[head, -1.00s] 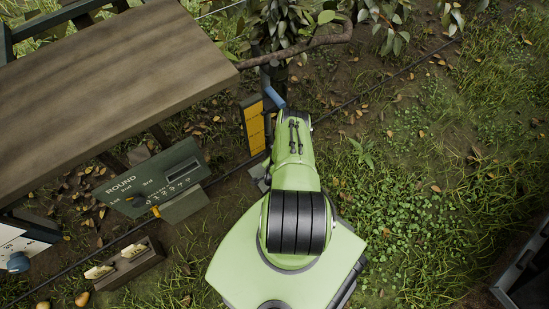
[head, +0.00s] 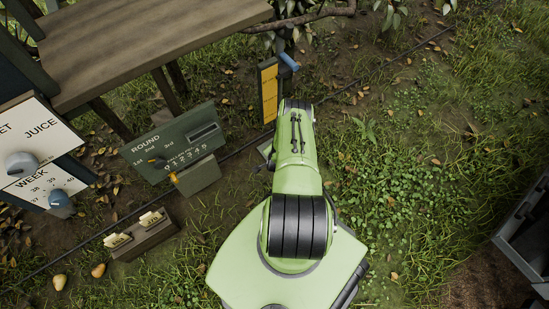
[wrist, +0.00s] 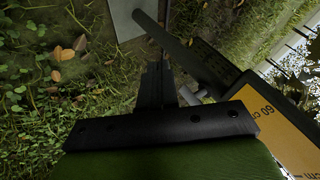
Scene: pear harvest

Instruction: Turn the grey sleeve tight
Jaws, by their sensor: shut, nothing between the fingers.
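My gripper (wrist: 154,78) shows in the wrist view as two dark fingers pressed together with nothing between them. Just right of the fingers is a short light-grey cylindrical piece (wrist: 190,97), next to a dark post (wrist: 185,52); I cannot tell whether it is the grey sleeve or whether the fingers touch it. A yellow scale board (wrist: 285,130) marked 60 cm stands to the right. In the head view the scale board (head: 268,92) stands beyond my arm, with a blue handle (head: 289,61) above it. My arm hides the gripper there.
A wooden table (head: 150,40) is at upper left. A green ROUND panel (head: 172,145), a white dial panel (head: 35,140) and a wooden block with tags (head: 145,235) stand at left. A dark line (head: 390,70) crosses the ground. A grey crate (head: 525,235) is at right.

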